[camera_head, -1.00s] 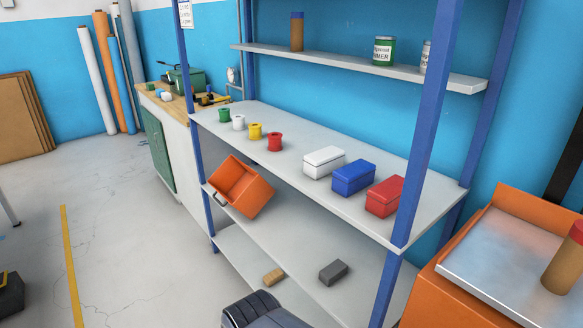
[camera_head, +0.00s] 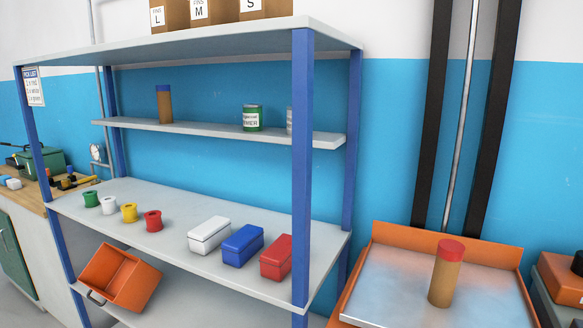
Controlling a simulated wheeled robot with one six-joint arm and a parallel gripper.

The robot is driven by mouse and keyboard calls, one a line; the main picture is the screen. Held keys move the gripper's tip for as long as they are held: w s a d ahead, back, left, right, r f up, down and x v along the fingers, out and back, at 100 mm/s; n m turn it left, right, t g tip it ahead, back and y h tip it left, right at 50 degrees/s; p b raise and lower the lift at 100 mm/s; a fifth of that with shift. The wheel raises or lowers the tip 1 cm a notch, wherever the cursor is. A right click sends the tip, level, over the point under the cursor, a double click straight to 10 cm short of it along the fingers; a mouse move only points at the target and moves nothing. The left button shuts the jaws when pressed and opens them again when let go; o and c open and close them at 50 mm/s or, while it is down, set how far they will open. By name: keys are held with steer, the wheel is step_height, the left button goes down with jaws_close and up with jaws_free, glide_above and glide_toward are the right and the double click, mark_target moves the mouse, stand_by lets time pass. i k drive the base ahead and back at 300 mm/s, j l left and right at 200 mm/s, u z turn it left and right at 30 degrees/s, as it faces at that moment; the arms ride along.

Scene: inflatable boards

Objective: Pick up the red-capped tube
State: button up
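The red-capped tube (camera_head: 446,274) is a brown cylinder with a red cap. It stands upright on the metal top of an orange-edged platform (camera_head: 385,290) at the lower right of the head view. A similar brown tube with a blue cap (camera_head: 164,106) stands on the upper shelf at the left. My gripper is not in view.
A blue-post shelf unit (camera_head: 302,170) stands left of the platform. Its middle shelf holds colored spools (camera_head: 129,213) and white, blue and red boxes (camera_head: 243,247). An orange bin (camera_head: 120,278) tilts below. Dark vertical rails (camera_head: 433,120) rise behind the platform. Another orange object (camera_head: 562,280) is at far right.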

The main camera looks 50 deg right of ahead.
mark_target(450, 253)
steer(key=z, duration=1.4)
